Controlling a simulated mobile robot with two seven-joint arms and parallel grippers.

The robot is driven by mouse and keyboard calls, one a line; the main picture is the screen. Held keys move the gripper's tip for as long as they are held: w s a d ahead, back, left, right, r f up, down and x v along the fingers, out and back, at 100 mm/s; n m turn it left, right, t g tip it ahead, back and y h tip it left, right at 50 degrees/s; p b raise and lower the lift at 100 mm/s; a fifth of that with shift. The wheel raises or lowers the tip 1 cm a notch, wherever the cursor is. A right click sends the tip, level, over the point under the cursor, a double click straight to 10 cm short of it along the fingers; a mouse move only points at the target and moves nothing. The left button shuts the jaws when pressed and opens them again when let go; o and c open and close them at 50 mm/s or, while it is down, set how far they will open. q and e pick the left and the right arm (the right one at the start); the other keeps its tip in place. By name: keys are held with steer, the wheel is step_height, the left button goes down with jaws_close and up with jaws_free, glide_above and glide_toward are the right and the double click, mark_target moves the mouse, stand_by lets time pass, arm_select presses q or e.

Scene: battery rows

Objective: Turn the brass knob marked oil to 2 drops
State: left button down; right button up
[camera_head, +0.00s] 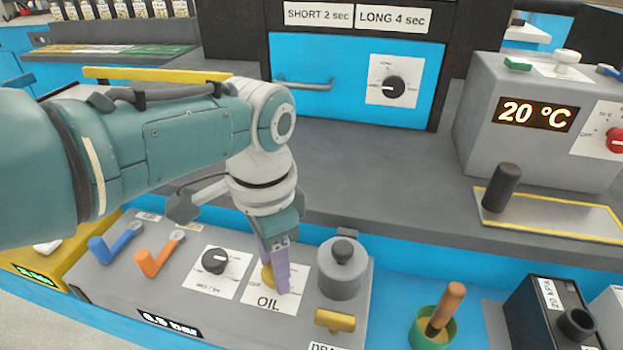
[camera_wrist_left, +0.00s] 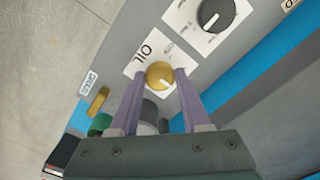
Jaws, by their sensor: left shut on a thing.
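The brass knob (camera_wrist_left: 159,75) sits on a white plate marked OIL (camera_wrist_left: 146,48) in the left wrist view. In the head view the OIL plate (camera_head: 268,303) shows on the grey panel, and the brass knob (camera_head: 266,277) is partly hidden by my gripper. My left gripper (camera_head: 277,280) reaches down from above with its purple fingers at the knob. In the left wrist view its fingertips (camera_wrist_left: 160,76) lie on both sides of the knob, shut on it. A white pointer mark shows on the knob. The scale's marks are too small or hidden to read. My right gripper is not in view.
A black knob (camera_head: 214,260) stands left of the OIL plate. Orange (camera_head: 154,262) and blue (camera_head: 113,248) levers are farther left. A grey capped cylinder (camera_head: 341,268) stands close on the right, with a yellow handle (camera_head: 334,321) in front of it.

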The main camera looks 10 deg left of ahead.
arm_select(q)
steer(key=m, duration=0.5)
steer(key=shift+m, duration=0.4)
stand_by(0.3)
steer(key=shift+c, duration=1.8)
jaws_free()
steer(key=shift+r, duration=0.1)
step_height(320, 180, up, 10)
steer(key=p, duration=0.5)
steer(key=shift+p, duration=0.35)
